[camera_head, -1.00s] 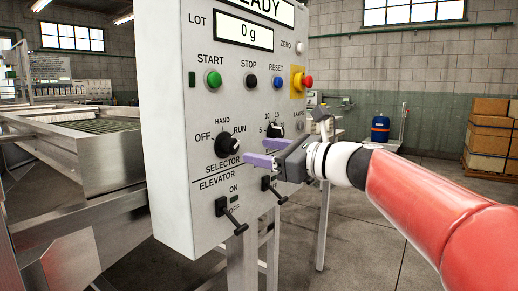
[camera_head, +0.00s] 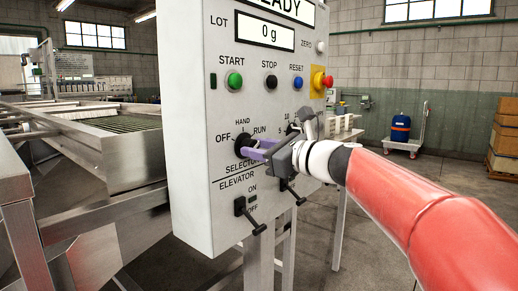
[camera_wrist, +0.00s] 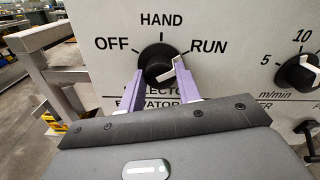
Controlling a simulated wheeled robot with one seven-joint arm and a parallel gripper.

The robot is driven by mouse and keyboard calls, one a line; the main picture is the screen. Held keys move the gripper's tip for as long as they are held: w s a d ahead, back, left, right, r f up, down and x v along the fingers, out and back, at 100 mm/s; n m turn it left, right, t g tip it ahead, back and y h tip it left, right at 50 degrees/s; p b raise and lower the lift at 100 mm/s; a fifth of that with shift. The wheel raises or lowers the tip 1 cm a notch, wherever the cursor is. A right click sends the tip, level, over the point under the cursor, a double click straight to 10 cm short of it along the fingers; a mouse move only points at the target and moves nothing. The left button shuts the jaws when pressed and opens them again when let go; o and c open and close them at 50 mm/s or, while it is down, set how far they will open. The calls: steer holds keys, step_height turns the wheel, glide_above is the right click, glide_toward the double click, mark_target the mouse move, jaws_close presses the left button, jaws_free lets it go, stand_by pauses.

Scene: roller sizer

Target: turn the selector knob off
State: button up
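The black round selector knob (camera_wrist: 155,58) sits on the white panel, with OFF at its left, HAND above and RUN at its right. It carries a pale mark on its right side, toward RUN, in the wrist view. In the head view the knob (camera_head: 243,140) is partly hidden by my gripper (camera_head: 258,150). My gripper (camera_wrist: 159,72) is open, its two purple fingers apart, one at the lower left and one at the lower right of the knob. Whether either finger touches the knob I cannot tell.
The panel (camera_head: 190,130) also bears a green start button (camera_head: 235,81), a black stop button (camera_head: 271,81), a blue reset button (camera_head: 298,83) and a red stop button (camera_head: 323,81). Elevator levers (camera_head: 250,215) stick out below.

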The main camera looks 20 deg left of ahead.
steer(key=c, duration=0.3)
steer(key=shift+c, duration=0.2)
steer(key=shift+f, duration=0.1)
steer(key=n+b, duration=1.4)
steer(key=n, duration=0.9)
steer(key=shift+f+n, duration=0.15)
steer(key=shift+n, duration=0.25)
steer(key=shift+b, duration=0.3)
steer(key=o, duration=1)
steer(key=shift+c, duration=0.2)
